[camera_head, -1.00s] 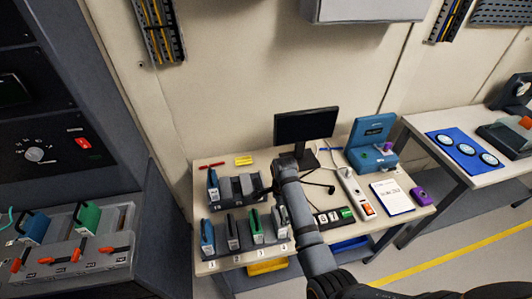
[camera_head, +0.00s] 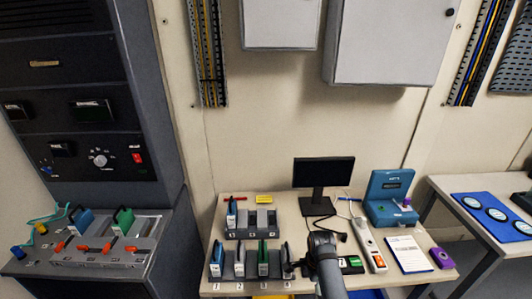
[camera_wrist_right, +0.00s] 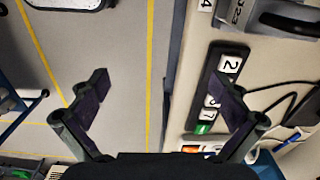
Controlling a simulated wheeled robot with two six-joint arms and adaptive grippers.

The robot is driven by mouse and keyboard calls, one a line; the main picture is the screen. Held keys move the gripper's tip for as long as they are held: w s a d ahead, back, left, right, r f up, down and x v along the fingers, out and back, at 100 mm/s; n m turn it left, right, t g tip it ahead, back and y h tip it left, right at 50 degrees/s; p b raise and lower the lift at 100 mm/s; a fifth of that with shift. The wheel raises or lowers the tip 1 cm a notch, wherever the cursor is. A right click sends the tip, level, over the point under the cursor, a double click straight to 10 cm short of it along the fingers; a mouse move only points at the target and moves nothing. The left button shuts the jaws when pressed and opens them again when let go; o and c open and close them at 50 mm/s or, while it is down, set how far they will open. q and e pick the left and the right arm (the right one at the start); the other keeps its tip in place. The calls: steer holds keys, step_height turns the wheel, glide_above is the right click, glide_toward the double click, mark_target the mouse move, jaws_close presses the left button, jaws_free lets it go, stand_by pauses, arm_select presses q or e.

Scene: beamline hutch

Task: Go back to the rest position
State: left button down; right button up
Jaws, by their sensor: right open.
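My right gripper (camera_wrist_right: 163,92) is open in the right wrist view, its two dark fingers spread wide with nothing between them. Its left finger shows over the grey floor, and its right finger shows over the edge of the workbench (camera_wrist_right: 184,100). My left gripper is in neither view.
On the bench stand a numbered rack (camera_head: 239,285) with modules, a monitor (camera_head: 323,172), a white power strip (camera_head: 370,247), a clipboard (camera_head: 408,254) and a blue case (camera_head: 389,187). A grey equipment cabinet (camera_head: 140,90) rises at the left. A second table (camera_head: 446,184) stands right.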

steer(key=s+d+f+n+b, duration=0.2)
steer(key=s+f+n, duration=0.3)
steer(key=f, duration=0.8)
steer(key=s+d+f+n+b, duration=0.1)
steer(key=s+d+f+n, duration=0.15)
steer(key=s+f, duration=0.75)
arm_select(q)
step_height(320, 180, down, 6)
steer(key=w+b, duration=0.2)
steer(key=b, duration=0.1)
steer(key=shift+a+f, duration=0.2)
arm_select(e)
steer(key=s+d+f+n, duration=0.4)
steer(key=s+f, duration=0.4)
steer(key=s, duration=0.4)
steer(key=s+d+f+n+t, duration=0.1)
steer(key=s+d+f+n, duration=0.3)
steer(key=s+f, duration=0.5)
steer(key=s+n, duration=0.2)
steer(key=s, duration=0.1)
steer(key=shift+h, duration=0.4)
